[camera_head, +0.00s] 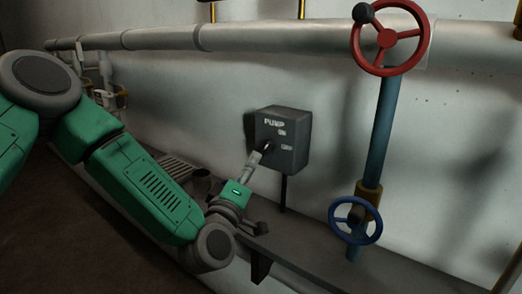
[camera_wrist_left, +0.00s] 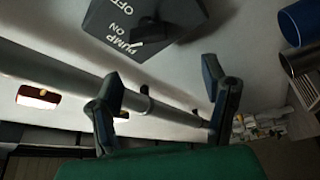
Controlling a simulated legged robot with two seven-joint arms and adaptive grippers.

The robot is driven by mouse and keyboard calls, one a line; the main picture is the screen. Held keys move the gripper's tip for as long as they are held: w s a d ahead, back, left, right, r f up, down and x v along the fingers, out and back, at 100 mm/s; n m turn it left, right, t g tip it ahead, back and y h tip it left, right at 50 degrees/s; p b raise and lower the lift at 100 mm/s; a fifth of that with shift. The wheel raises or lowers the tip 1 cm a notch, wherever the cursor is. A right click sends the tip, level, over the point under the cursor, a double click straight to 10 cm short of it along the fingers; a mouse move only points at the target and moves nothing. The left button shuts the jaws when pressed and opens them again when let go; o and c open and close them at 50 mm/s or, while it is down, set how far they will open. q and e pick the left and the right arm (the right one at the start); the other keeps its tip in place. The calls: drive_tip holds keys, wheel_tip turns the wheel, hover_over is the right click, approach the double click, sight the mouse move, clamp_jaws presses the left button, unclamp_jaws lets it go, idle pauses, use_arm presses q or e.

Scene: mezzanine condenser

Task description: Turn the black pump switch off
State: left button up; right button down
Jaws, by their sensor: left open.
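The pump switch box (camera_head: 288,127) is a dark grey box on the pale wall, labelled PUMP, ON and OFF. It also shows upside down at the top of the left wrist view (camera_wrist_left: 103,22). The black switch (camera_wrist_left: 150,32) sticks out from its face there; which setting it is at I cannot tell. My left gripper (camera_head: 260,187) is just in front of and below the box, with one finger near its face in the head view. In the left wrist view its fingers (camera_wrist_left: 166,88) are wide apart, empty, with the switch beyond them. My right gripper is out of view.
A red handwheel (camera_head: 388,38) and a blue handwheel (camera_head: 355,220) are on a blue vertical pipe (camera_head: 381,130) right of the box. A large pale pipe (camera_head: 270,36) runs along the wall above. A grey ledge (camera_head: 315,250) lies below the box.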

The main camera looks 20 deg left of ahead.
sight(269, 150)
use_arm(q)
drive_tip(key=w+d, duration=0.1)
drive_tip(key=w, duration=0.1)
drive_tip(key=w+d+r, duration=0.1)
drive_tip(key=w, duration=0.2)
drive_tip(key=w+d+r, duration=0.1)
drive_tip(key=w, duration=0.1)
drive_tip(key=shift+w+d, duration=0.35)
drive_tip(key=shift+d, duration=0.05)
drive_tip(key=shift+w+a+f, duration=0.1)
drive_tip(key=shift+w+a, duration=0.2)
drive_tip(key=shift+a, duration=0.35)
drive_tip(key=shift+w+a, duration=0.25)
drive_tip(key=shift+a, duration=0.7)
drive_tip(key=shift+s+d, duration=0.1)
drive_tip(key=shift+d, duration=0.55)
drive_tip(key=c, duration=1.1)
drive_tip(key=shift+d, duration=0.45)
drive_tip(key=shift+c, duration=0.3)
drive_tip(key=shift+a, duration=0.35)
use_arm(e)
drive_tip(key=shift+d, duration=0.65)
